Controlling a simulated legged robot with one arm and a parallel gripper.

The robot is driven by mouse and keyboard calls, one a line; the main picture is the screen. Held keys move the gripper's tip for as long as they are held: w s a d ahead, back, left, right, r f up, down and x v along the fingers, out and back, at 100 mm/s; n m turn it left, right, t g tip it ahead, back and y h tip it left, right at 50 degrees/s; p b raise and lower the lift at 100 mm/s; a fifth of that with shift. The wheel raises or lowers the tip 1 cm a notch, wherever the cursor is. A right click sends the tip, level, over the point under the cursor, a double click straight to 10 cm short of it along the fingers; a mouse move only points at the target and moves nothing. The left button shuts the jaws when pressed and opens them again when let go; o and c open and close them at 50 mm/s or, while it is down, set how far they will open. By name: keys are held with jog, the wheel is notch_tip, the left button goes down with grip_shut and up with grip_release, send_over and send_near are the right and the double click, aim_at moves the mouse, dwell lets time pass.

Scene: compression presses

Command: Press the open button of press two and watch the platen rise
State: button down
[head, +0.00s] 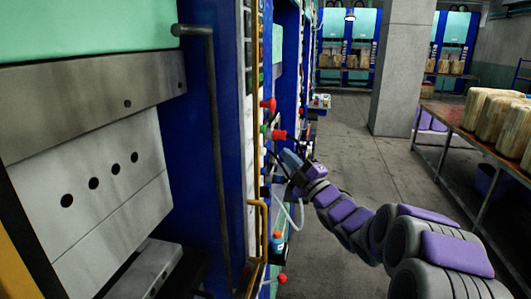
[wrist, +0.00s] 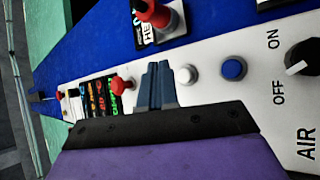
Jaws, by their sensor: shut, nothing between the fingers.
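My gripper (wrist: 158,70) is shut and empty. In the wrist view its fingertips are over the white control panel (wrist: 215,95), just left of a white button (wrist: 185,74). A blue button (wrist: 233,69) is further right. I see no open label on either button, and contact cannot be told. In the head view my gripper (head: 285,158) reaches to the panel side of a blue press frame (head: 228,130). A press with a grey metal block (head: 95,88) is in the left foreground. No number shows, so I cannot tell which is press two.
Red knobs (wrist: 122,83) and (wrist: 153,12) stick out near my fingers. A black ON/OFF knob (wrist: 303,58) is at the right. In the head view, a grey handle pipe (head: 214,130) stands left of the panel, and a table (head: 455,115) with bales is right. The aisle floor (head: 345,140) is clear.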

aim_at(263, 151)
jog(key=shift+w+a+b, duration=0.2)
jog(key=shift+a, duration=0.45)
jog(key=shift+w+a+b, duration=0.15)
jog(key=shift+a+b, duration=0.05)
jog(key=shift+a, duration=0.4)
dwell(1.2)
jog(key=shift+w+a+r+b, duration=0.1)
jog(key=shift+a+b, duration=0.2)
jog(key=shift+a, duration=0.1)
